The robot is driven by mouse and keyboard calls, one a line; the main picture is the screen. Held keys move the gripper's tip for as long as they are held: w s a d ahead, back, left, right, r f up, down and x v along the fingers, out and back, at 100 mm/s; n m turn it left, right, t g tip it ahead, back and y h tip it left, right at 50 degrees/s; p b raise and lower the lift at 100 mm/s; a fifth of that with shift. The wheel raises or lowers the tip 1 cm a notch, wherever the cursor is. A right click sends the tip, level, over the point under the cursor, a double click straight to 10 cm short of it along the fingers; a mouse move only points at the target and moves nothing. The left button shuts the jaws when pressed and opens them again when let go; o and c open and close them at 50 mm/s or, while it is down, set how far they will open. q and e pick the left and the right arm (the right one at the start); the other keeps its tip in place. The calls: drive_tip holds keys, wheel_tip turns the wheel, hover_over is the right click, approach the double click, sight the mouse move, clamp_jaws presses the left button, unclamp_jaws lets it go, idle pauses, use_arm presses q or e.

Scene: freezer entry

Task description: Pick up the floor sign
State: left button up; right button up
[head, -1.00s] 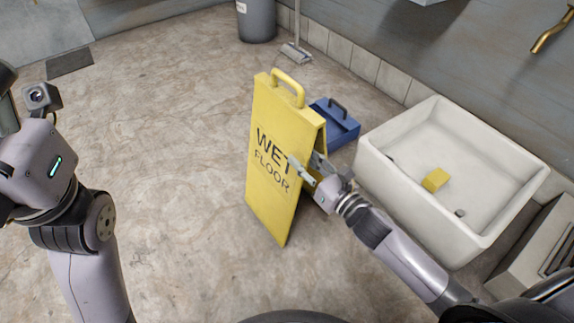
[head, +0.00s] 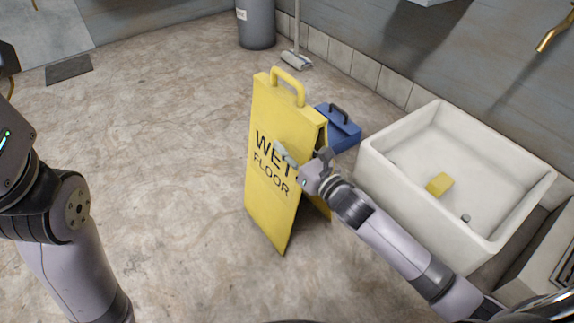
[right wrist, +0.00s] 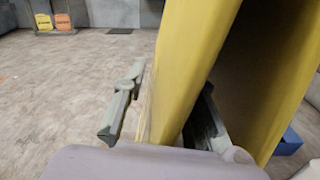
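The yellow floor sign (head: 268,205) stands upright as an A-frame on the floor, with "WET FLOOR" on its front panel and a handle (head: 288,84) on top. My right gripper (head: 304,155) is at the right edge of that front panel, about mid-height. In the right wrist view, the panel (right wrist: 185,60) runs between the two separated fingers of the gripper (right wrist: 168,95). A gap shows between the left finger and the panel; contact on the right finger's side is unclear. My left arm is at the left edge of the head view, with its fingers out of the picture.
A white sink (head: 400,190) with a yellow sponge (head: 439,184) stands right of the sign, close to my right arm. A blue dustpan (head: 340,135) is behind the sign. A grey bin (head: 256,25) and a broom (head: 296,60) are at the back. Floor at left is clear.

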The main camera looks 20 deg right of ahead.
clamp_jaws()
idle(0.8)
drive_tip(key=shift+r, duration=0.15)
